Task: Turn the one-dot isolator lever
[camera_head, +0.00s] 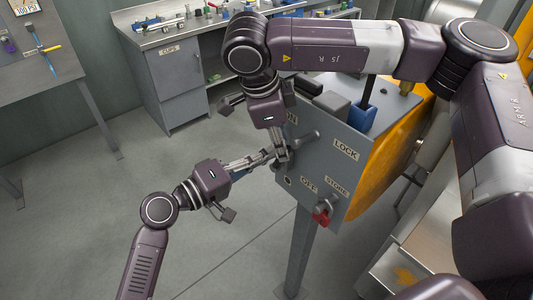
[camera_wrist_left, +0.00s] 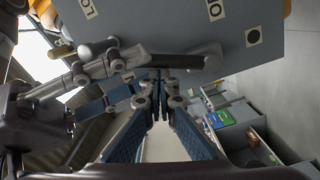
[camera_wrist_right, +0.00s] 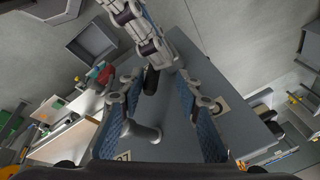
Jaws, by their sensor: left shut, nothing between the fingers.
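The isolator panel (camera_head: 335,165) is a blue-grey plate marked ON, OFF, LOCK and STORE. A one-dot label (camera_head: 288,181) is on it, and also shows in the left wrist view (camera_wrist_left: 253,37). In the left wrist view a lever with a grey hub (camera_wrist_left: 207,57) and black grip (camera_wrist_left: 170,61) lies along the panel. My left gripper (camera_head: 268,156) is shut and empty, its tips close to the black grip; contact is unclear. My right gripper (camera_wrist_right: 158,105) is open in front of the panel, with a grey round-ended handle (camera_wrist_right: 142,131) between its fingers in the view.
A red key-like knob (camera_head: 322,215) sits below STORE. A blue block (camera_head: 364,117) stands on top of the housing beside an orange body (camera_head: 395,150). A grey cabinet bench (camera_head: 180,85) stands behind. Both grippers crowd together at the panel; the floor at left is clear.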

